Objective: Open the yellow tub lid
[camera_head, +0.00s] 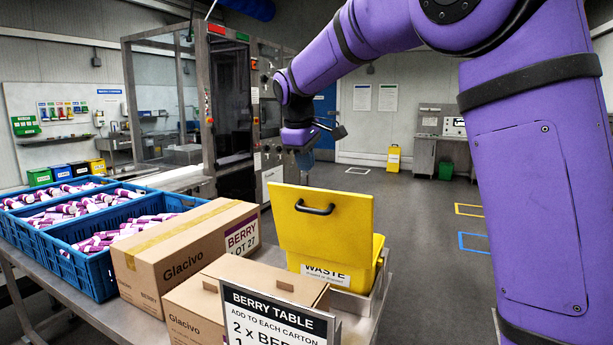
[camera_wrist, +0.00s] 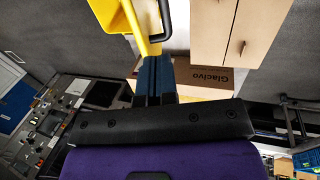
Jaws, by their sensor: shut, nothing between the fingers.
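The yellow tub (camera_head: 378,266) stands at the right end of the table, with a white WASTE label on its near side. Its yellow lid (camera_head: 322,236) stands upright along the near edge, its outer face and black handle (camera_head: 315,209) towards the head camera. The lid is raised off the tub's top. My gripper (camera_head: 305,160) is up behind and above the lid, apart from it in the head view. In the wrist view my gripper's dark blue fingers (camera_wrist: 155,78) are shut and empty. A yellow part of the tub or lid (camera_wrist: 116,14) shows beyond them.
A closed Glacivo carton (camera_head: 190,250) and a second carton (camera_head: 245,283) stand left of the tub. A BERRY TABLE sign (camera_head: 279,318) stands in front. Blue crates (camera_head: 88,265) of purple-and-white lollies fill the left. Open floor lies behind and right of the tub.

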